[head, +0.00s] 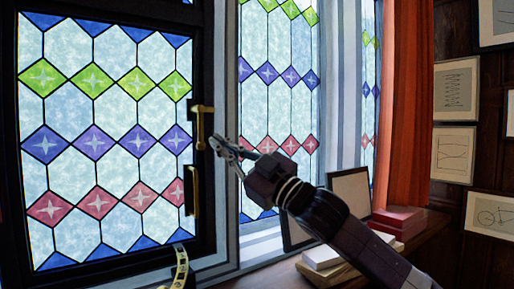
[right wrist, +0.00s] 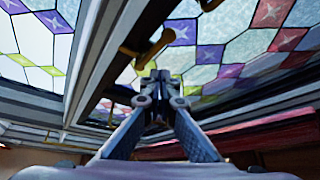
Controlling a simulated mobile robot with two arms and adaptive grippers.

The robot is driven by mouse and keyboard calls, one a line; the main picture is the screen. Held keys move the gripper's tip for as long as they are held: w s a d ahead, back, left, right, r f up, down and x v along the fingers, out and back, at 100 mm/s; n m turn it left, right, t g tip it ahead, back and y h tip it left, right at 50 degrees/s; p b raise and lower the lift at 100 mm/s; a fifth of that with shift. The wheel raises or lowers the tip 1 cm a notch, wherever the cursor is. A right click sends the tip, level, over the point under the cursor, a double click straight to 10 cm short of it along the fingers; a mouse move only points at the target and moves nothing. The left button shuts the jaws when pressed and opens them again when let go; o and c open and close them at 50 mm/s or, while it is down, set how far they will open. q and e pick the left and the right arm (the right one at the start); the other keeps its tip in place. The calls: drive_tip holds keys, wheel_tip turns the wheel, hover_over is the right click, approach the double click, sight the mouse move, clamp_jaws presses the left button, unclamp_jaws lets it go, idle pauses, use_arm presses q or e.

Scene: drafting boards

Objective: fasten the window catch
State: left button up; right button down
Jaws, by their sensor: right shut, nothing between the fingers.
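The stained-glass window (head: 95,130) has a dark frame and fills the left of the head view. A brass catch (head: 201,128) sits on the right edge of this frame, with a short horizontal top and a lever pointing down. It also shows in the right wrist view (right wrist: 148,46), above and just left of the fingertips. My right gripper (head: 216,144) is shut and empty, its tips close to the catch's lower end. In the right wrist view the fingers (right wrist: 155,80) meet below the catch; I cannot tell whether they touch it. My left gripper is not in view.
A dark and brass fitting (head: 191,190) is lower on the frame. A yellowish curved strip (head: 181,268) hangs at the bottom. Red books (head: 398,218) and a picture frame (head: 350,190) stand on the sill at right, beside an orange curtain (head: 403,100).

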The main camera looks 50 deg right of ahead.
drive_tip(key=s, duration=0.9)
drive_tip(key=shift+s+d, duration=0.35)
drive_tip(key=shift+d, duration=0.1)
drive_tip(key=shift+r, duration=0.1)
